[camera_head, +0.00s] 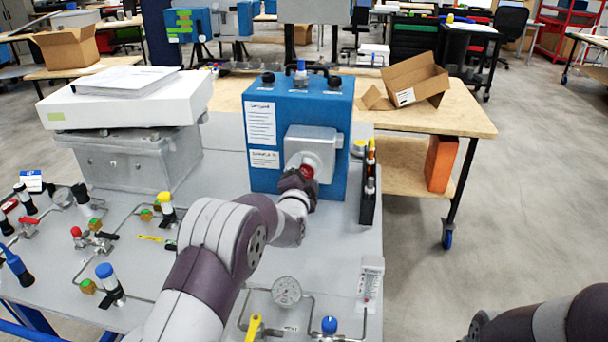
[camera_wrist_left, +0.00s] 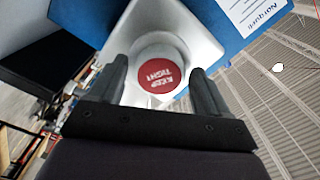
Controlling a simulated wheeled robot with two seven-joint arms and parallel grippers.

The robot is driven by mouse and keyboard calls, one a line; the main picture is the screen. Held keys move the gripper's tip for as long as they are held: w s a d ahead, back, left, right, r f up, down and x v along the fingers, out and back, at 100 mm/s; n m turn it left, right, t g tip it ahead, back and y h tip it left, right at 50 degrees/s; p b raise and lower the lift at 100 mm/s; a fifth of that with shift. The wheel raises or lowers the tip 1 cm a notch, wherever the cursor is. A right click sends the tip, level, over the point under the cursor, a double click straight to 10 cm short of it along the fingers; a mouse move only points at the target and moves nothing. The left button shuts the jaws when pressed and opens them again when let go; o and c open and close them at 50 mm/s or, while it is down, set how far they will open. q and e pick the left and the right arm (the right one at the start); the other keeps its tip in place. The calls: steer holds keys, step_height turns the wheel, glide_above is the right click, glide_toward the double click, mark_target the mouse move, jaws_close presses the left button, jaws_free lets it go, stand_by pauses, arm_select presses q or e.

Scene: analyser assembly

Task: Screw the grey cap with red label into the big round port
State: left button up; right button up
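The grey cap with red label (camera_wrist_left: 158,76) faces the left wrist camera, and the label reads KEEP TIGHT. In the head view its red face (camera_head: 307,171) shows just above my left gripper. The cap sits at the front of the light grey block (camera_head: 318,146) on the blue analyser box (camera_head: 268,180). The big round port is hidden behind the cap, so I cannot tell how deep the cap sits. My left gripper (camera_wrist_left: 160,84) is open, with one finger on each side of the cap and a visible gap. My right gripper is out of view.
A black rack (camera_head: 368,198) with bottles or markers stands right of the box. A grey case (camera_head: 130,160) with a white unit on top stands left. Valves, pipes and a gauge (camera_head: 286,291) cover the front. My right arm is at bottom right.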

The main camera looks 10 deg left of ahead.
arm_select(q)
steer(key=n+b, duration=0.2)
steer(key=n, duration=0.1)
steer(key=n+b, duration=0.3)
steer(key=n, duration=0.1)
steer(key=f+n+b, duration=0.1)
steer(key=n+b, duration=0.1)
steer(key=n, duration=0.2)
steer(key=shift+b, duration=0.4)
steer(key=n+b, duration=0.9)
steer(key=n, duration=0.3)
steer(key=shift+r, duration=0.15)
steer(key=shift+r+n+b, duration=0.3)
steer(key=shift+n+b, duration=0.05)
steer(key=shift+n, duration=0.15)
